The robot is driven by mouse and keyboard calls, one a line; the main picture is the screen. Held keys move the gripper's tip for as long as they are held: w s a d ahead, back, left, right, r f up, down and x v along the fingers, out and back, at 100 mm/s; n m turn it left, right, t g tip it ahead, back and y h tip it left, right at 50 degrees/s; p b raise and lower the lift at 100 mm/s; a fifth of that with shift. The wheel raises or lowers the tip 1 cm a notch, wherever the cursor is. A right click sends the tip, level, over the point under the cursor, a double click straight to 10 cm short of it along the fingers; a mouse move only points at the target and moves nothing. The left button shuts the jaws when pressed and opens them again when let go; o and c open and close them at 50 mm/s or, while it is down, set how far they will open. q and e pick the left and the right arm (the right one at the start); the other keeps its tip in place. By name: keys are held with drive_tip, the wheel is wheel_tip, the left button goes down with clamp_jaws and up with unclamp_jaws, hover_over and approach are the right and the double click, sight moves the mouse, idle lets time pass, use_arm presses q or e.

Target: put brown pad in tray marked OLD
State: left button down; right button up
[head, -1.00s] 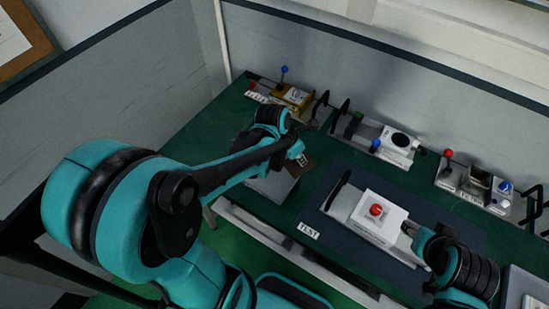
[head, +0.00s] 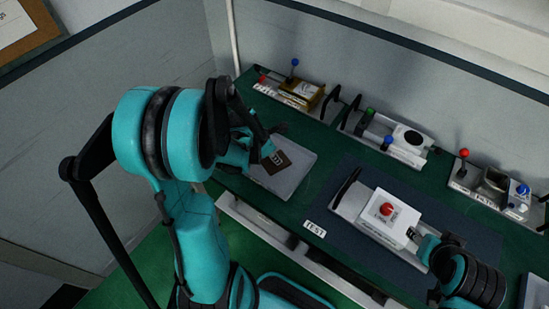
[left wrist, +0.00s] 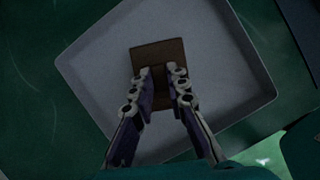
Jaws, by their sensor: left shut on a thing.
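The brown pad (head: 277,160) has a small pale label and is over the grey tray (head: 297,176) at the table's front left. My left gripper (head: 262,153) is shut on the pad, reaching in from the left. In the left wrist view, the pad (left wrist: 158,53) extends beyond the fingertips (left wrist: 162,76), with the tray (left wrist: 95,62) beneath and around it. I cannot tell whether the pad touches the tray floor. No OLD marking is readable. My right gripper (head: 416,238) is at the right end of the white unit with the red button; its fingers are too small to judge.
The white unit (head: 377,210) stands on a dark mat (head: 345,182) beside a TEST label (head: 315,229). Fixtures with coloured knobs line the back: a brass one (head: 300,90), a middle one (head: 405,145) and a right one (head: 490,185). Green table shows between tray and mat.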

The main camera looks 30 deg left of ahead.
use_arm(q)
drive_tip(key=c, duration=1.5)
unclamp_jaws()
